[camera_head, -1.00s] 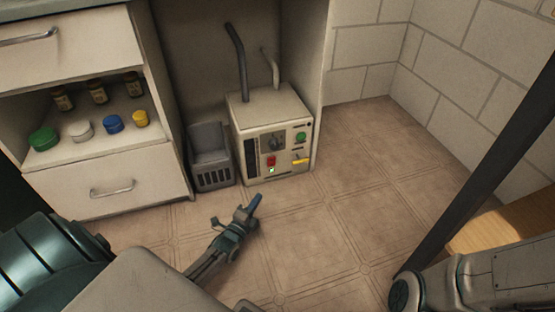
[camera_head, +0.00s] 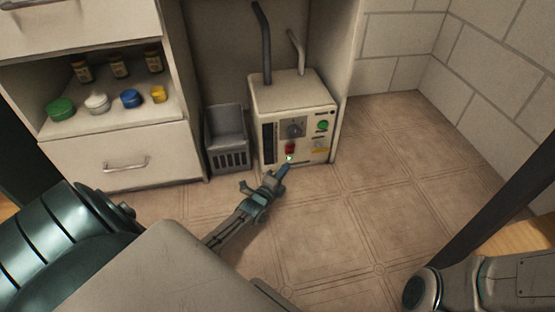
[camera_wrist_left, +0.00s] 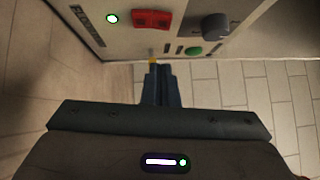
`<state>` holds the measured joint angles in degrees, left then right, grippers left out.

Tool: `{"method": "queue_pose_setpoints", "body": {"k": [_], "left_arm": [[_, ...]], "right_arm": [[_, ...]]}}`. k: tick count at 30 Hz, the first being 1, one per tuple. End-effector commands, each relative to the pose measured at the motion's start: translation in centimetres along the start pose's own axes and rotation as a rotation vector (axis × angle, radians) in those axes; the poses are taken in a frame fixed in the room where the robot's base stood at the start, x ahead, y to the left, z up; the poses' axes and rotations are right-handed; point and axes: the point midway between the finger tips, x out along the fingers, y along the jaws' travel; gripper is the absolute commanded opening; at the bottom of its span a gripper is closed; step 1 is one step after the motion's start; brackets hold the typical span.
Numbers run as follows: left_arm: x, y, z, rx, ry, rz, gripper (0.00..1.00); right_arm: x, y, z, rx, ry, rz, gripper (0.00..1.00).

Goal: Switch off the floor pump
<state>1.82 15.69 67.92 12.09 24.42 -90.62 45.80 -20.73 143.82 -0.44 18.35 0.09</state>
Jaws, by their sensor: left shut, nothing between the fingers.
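The floor pump (camera_head: 293,95) is a cream box with two hoses on top, standing on the floor in the open bay. Its front has a dark dial (camera_head: 293,129), a green button (camera_head: 323,125), a red switch (camera_head: 290,147) and a lit green-white lamp (camera_head: 290,158) below the switch. My left gripper (camera_head: 284,168) is shut and empty, its tips close in front of the lower panel. In the left wrist view the closed fingers (camera_wrist_left: 158,80) point at the panel, near the red switch (camera_wrist_left: 152,20) and lit lamp (camera_wrist_left: 112,18). Whether they touch the panel I cannot tell.
A grey slotted bin (camera_head: 227,140) stands left of the pump. A cabinet with a drawer (camera_head: 120,160) and shelf of jars is further left. A dark post (camera_head: 490,180) crosses the right side. The tiled floor (camera_head: 370,190) right of the pump is clear.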

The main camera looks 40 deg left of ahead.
Motion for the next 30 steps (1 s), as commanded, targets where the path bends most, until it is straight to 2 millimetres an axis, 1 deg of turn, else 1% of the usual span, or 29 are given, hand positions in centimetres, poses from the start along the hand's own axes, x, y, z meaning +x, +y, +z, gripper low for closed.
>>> {"method": "queue_pose_setpoints", "body": {"k": [1, 4, 9, 12, 18, 26, 30], "left_arm": [[1.3, 0.6, 0.0, 0.000, -0.001, -0.005, 0.00], [3.3, 0.6, 0.0, 0.001, 0.000, -0.003, 0.00], [4.8, 0.5, 1.7, 0.003, 0.000, -0.001, 0.00], [5.5, 0.3, 2.3, 0.002, 0.000, 0.000, 0.00], [6.0, 0.1, 2.8, 0.000, 0.000, 0.001, 0.00], [6.0, 0.0, 2.9, 0.000, 0.000, 0.001, 0.00], [6.3, -0.4, 3.1, 0.002, -0.001, 0.001, 0.00]], "right_arm": [[-1.2, 0.4, -0.5, -0.001, -0.009, 0.000, 0.53], [-2.3, 0.7, -0.9, -0.001, -0.020, 0.000, 0.53], [-3.6, 1.1, -1.7, 0.000, -0.022, 0.001, 0.53], [-4.1, 1.2, -1.9, 0.001, -0.022, 0.001, 0.53], [-4.4, 1.3, -2.1, 0.002, -0.022, 0.001, 0.53], [-4.3, 1.3, -2.1, 0.002, -0.022, 0.001, 0.53], [-3.8, 1.1, -1.8, 0.002, -0.022, 0.001, 0.53]]}}
